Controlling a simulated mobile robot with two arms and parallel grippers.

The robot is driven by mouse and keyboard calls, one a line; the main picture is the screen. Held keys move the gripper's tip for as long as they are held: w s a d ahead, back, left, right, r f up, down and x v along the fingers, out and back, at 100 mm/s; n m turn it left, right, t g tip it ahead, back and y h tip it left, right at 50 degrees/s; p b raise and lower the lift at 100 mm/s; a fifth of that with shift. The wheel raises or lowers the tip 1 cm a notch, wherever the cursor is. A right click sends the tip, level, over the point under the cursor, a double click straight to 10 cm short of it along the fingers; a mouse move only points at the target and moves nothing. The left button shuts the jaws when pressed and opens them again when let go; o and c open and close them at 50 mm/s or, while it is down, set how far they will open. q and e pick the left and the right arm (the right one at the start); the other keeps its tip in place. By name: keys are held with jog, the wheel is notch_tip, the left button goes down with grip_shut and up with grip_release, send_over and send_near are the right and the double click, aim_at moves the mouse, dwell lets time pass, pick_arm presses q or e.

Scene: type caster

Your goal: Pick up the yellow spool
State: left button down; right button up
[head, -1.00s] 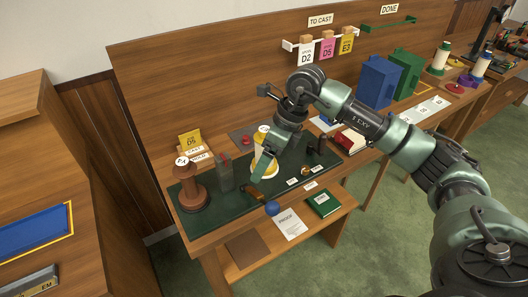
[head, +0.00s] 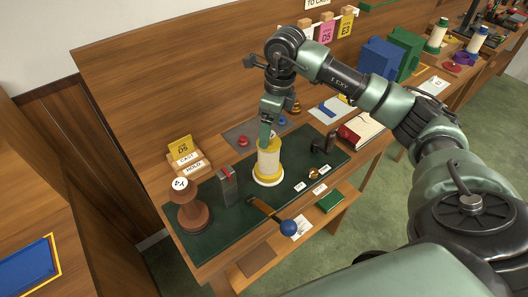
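The yellow spool (head: 268,168), cream in the middle with yellow ends, stands upright on the dark green mat (head: 235,222) of the bench. My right gripper (head: 267,143) points down at its top from above, and its fingers overlap the spool's upper end in this view. I cannot tell whether the fingers touch or grip it, and the gap between them is not clear. The spool's top face is partly hidden by the gripper. My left gripper is not in view.
A brown spool-like stand (head: 191,212) marked Y4 and a grey upright block (head: 228,187) stand left of the spool. A blue-ended wooden-handled tool (head: 288,227) lies in front.

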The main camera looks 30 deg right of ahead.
aim_at(269, 155)
jog(key=shift+s+a+f+p, duration=0.15)
jog(key=shift+s+f+p, duration=0.1)
jog(key=shift+f+p, duration=0.4)
jog(key=shift+s+a+f+p, duration=0.1)
jog(key=shift+s+f+p, duration=0.1)
jog(key=shift+f+p, duration=0.4)
jog(key=f, duration=0.2)
jog(key=shift+w+a+f+p, duration=0.1)
jog(key=shift+w+f+p, duration=0.2)
jog(key=shift+w+p, duration=0.05)
jog(key=shift+w+f, duration=0.15)
jog(key=shift+f, duration=0.25)
jog(key=c, duration=1.6)
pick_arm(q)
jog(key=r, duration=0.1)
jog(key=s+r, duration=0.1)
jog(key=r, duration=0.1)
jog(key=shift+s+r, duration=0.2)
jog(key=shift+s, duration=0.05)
pick_arm(e)
grip_shut()
